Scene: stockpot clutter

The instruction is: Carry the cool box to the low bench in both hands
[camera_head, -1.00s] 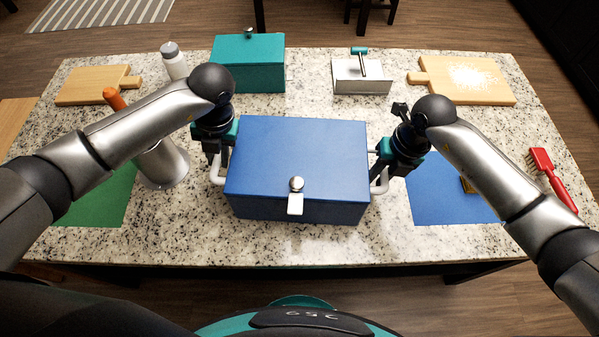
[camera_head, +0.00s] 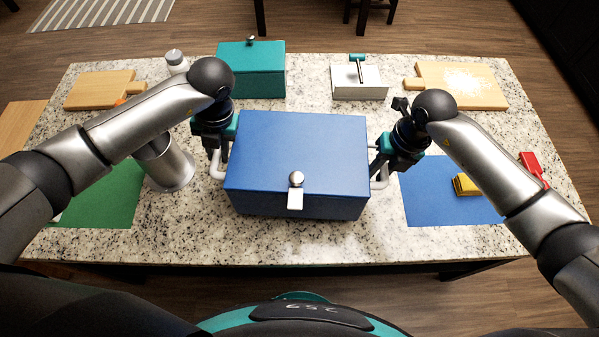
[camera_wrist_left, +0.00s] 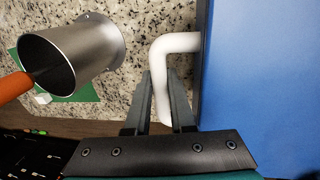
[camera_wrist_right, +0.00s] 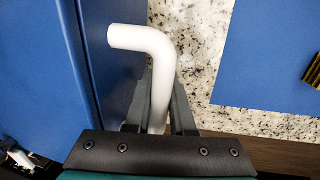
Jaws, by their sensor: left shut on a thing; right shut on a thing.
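The blue cool box (camera_head: 295,152), with a metal latch on its front, sits level in the middle of the head view, over the speckled counter. My left gripper (camera_head: 217,160) is shut on the white handle at its left side; this handle (camera_wrist_left: 178,45) shows between the fingers in the left wrist view. My right gripper (camera_head: 385,165) is shut on the right handle, which shows in the right wrist view (camera_wrist_right: 140,40). The box appears raised off the counter, but its underside is hidden. A low wooden surface (camera_head: 18,125) at the left edge may be the bench.
On the counter (camera_head: 300,245) stand a metal cylinder (camera_head: 165,165) close left of the box, a teal box (camera_head: 252,70) and a white box (camera_head: 358,84) behind. A yellow block (camera_head: 466,184) lies on the blue mat (camera_head: 425,190). A red brush (camera_head: 532,165) is at right.

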